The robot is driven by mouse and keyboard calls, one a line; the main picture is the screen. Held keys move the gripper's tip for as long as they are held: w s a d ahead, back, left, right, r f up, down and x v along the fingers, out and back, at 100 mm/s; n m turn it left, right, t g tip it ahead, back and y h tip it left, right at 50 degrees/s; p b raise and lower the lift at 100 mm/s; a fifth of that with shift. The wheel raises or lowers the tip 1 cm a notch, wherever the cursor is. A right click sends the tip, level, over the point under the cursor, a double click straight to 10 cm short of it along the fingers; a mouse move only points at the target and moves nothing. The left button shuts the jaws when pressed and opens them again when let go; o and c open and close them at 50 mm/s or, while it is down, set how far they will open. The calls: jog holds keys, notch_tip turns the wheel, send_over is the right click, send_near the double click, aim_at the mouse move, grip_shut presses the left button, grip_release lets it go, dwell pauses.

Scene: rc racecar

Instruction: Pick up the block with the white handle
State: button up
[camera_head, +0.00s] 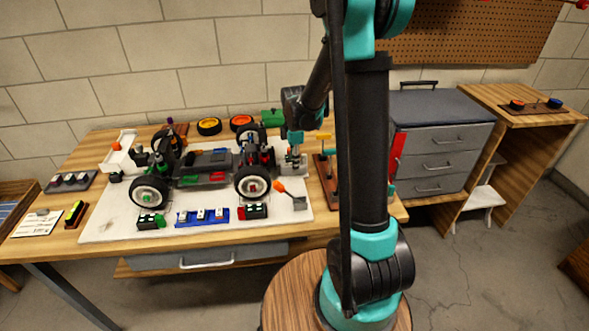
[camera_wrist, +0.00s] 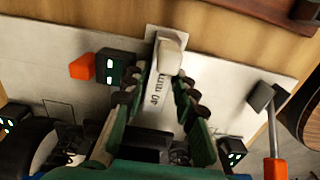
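The block with the white handle (camera_wrist: 169,55) is in the upper middle of the wrist view. Its pale grey face reads "40 mm" (camera_wrist: 157,88). My gripper (camera_wrist: 160,75) has its two green fingers with dark pads spread apart, and the block lies between and just beyond their tips. Whether either finger touches it is unclear. In the head view my gripper (camera_head: 294,146) points down over the grey block (camera_head: 293,163) at the right of the white mat. The fingertips and handle are small and partly hidden there.
A car chassis (camera_head: 205,170) with big black wheels stands left of my gripper on the white mat (camera_head: 110,229). An orange-handled tool (camera_head: 281,187) lies close in front. A brown rack (camera_head: 327,182) stands just right. A black block with a red end (camera_head: 253,211) is nearby.

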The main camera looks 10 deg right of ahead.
jog(key=shift+c, duration=0.3)
grip_shut()
